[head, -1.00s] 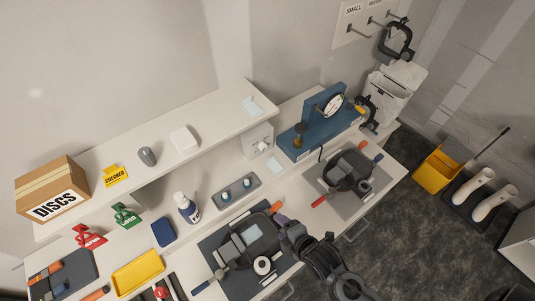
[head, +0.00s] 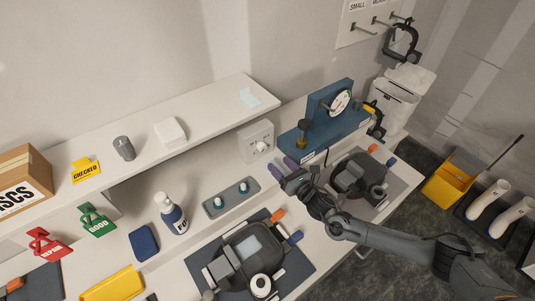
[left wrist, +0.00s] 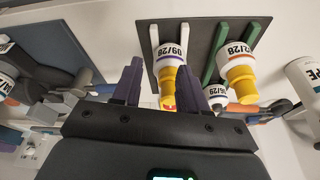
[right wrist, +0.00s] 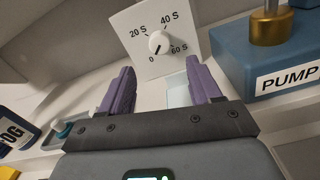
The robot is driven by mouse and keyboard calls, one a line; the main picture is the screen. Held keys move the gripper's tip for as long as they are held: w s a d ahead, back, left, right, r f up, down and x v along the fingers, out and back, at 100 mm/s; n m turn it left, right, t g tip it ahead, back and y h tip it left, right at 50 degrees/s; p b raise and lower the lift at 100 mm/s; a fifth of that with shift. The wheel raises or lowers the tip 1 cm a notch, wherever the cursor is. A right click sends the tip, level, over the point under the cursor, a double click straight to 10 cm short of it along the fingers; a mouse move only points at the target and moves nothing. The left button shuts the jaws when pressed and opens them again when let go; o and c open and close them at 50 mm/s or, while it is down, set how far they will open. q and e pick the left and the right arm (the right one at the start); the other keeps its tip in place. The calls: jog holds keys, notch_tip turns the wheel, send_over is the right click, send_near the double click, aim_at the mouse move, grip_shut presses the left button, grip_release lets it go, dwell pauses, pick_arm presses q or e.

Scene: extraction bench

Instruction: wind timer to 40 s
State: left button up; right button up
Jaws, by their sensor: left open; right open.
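The timer (head: 256,139) is a white box with a round white knob (head: 262,146), standing under the right end of the raised shelf. In the right wrist view the timer face (right wrist: 136,55) has marks 0, 20 S, 40 S and 60 S around its knob (right wrist: 158,43). The dark pointer line on the knob points down-left, towards 0. My right gripper (head: 284,168) is open and empty, a short way in front of the timer, apart from it. Its purple fingers (right wrist: 160,75) frame the space below the knob. My left gripper (left wrist: 158,85) is open; it is outside the head view.
A blue stand labelled PUMP (right wrist: 290,55) with a gauge (head: 340,102) stands right of the timer. A grey tray (head: 211,208) with two small knobs lies left of my right gripper.

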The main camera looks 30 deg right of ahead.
aim_at(264, 149)
jog(key=w, duration=0.5)
jog(key=w+a, duration=0.1)
jog(key=w, duration=0.2)
jog(key=shift+w, duration=0.1)
jog(key=shift+d, duration=0.1)
jog(key=c, duration=1)
